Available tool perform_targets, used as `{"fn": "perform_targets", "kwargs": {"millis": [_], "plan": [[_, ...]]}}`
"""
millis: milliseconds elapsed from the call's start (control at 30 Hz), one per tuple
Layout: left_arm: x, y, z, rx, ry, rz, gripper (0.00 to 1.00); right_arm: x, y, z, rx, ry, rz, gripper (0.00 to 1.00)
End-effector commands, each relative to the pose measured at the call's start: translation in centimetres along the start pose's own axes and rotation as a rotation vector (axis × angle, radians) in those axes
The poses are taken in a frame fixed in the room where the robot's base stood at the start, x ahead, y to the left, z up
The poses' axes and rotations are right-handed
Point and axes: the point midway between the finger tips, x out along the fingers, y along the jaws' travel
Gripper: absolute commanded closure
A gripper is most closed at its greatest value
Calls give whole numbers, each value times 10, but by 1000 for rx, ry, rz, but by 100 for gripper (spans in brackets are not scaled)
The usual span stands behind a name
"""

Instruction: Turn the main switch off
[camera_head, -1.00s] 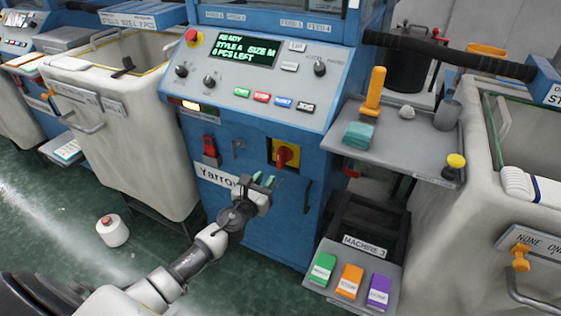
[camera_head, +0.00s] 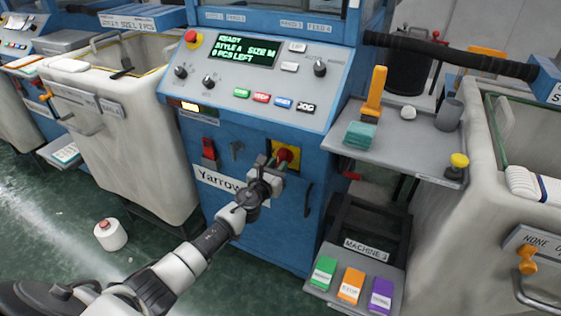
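The main switch is a red rotary knob (camera_head: 284,154) on a yellow plate (camera_head: 294,146), on the blue front of the knitting machine below its control panel. My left gripper (camera_head: 275,162) is right at the knob, with its fingers in front of the plate and hiding the knob's lower part. Whether the fingers touch the knob or are shut on it cannot be told. The machine's display (camera_head: 243,49) is lit and reads READY, STYLE A, SIZE M, 0 PCS LEFT. My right gripper is not in view.
A red rocker switch (camera_head: 209,150) is left of the knob, and a black handle (camera_head: 308,199) is right of it. A grey side shelf (camera_head: 405,140) juts out at the right. A white cone (camera_head: 110,235) lies on the floor.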

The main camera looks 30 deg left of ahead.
Motion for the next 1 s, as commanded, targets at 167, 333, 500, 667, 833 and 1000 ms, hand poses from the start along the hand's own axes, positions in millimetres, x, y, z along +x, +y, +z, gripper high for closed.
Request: {"fn": "perform_targets", "kwargs": {"millis": [167,333,500,667,833,1000], "plan": [[0,0,0,0,0,0,92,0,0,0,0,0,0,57],[0,0,0,-3,0,0,100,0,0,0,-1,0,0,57],[0,0,0,-82,-1,0,100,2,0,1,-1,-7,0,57],[0,0,0,-223,-1,-1,100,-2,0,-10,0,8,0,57],[0,0,0,-362,-1,1,100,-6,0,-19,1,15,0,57],[0,0,0,-388,0,0,100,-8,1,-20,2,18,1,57]]}}
